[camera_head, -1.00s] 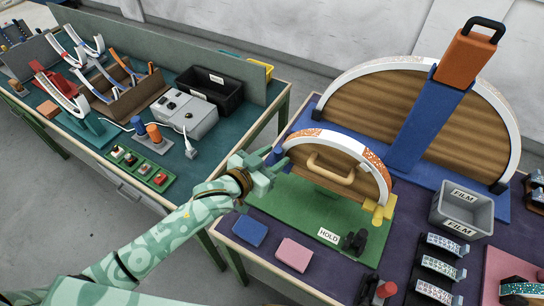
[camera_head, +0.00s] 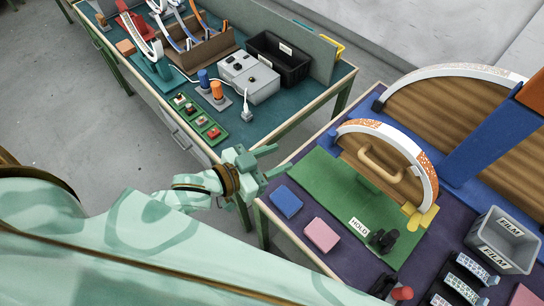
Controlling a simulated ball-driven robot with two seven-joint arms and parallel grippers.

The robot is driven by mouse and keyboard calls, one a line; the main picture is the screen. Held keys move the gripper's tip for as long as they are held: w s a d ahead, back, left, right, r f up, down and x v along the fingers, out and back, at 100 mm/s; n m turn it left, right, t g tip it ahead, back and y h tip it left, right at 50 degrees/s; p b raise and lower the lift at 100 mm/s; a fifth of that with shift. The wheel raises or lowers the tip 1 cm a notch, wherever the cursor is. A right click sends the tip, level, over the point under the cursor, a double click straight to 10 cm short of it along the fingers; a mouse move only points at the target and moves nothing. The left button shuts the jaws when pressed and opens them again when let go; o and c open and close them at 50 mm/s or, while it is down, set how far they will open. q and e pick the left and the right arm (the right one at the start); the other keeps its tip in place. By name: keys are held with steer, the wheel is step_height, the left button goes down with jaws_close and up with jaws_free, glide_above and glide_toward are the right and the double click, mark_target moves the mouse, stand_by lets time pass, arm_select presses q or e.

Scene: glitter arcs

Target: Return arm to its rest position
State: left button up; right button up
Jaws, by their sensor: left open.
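My left gripper (camera_head: 272,161) is open and empty. It hangs in the gap between the two tables, just left of the purple table. Its fingers point right and it touches nothing that I can see. My left arm (camera_head: 190,190) comes in from the left, and a large pale green arm link fills the lower left of the view. My right gripper is not in view.
A wooden half-disc with a white and orange arc (camera_head: 384,160) stands on a green mat (camera_head: 318,186), with a blue block (camera_head: 286,202) and a pink block (camera_head: 321,235) nearby. The teal table (camera_head: 290,117) behind holds a grey box (camera_head: 249,79) and a black bin (camera_head: 281,60).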

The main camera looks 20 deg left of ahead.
arm_select(q)
steer(key=shift+s+a+r, duration=0.1)
steer(key=shift+s+a, duration=0.05)
steer(key=shift+s, duration=0.05)
stand_by(0.5)
steer(key=s+a+f+g+y+b, duration=0.1)
steer(key=s+a+f+g+y, duration=0.3)
steer(key=f, duration=0.6)
steer(key=s+a+f+t+y, duration=0.1)
steer(key=a+f, duration=0.5)
steer(key=f, duration=0.5)
steer(key=s+a+f+g+y+b, duration=0.1)
steer(key=s+a+f+g+y, duration=0.3)
steer(key=f, duration=0.6)
steer(key=s+a+f+n+g+b, duration=0.2)
steer(key=s+a+f+g, duration=0.1)
steer(key=s+f, duration=1.15)
steer(key=s+d+f+n+g+b, duration=0.1)
steer(key=s+d+f+g, duration=0.1)
steer(key=s+d, duration=0.4)
steer(key=shift+s+d+f+h+b, duration=0.2)
steer(key=shift+s+f+h+b, duration=0.3)
steer(key=shift+s, duration=1.2)
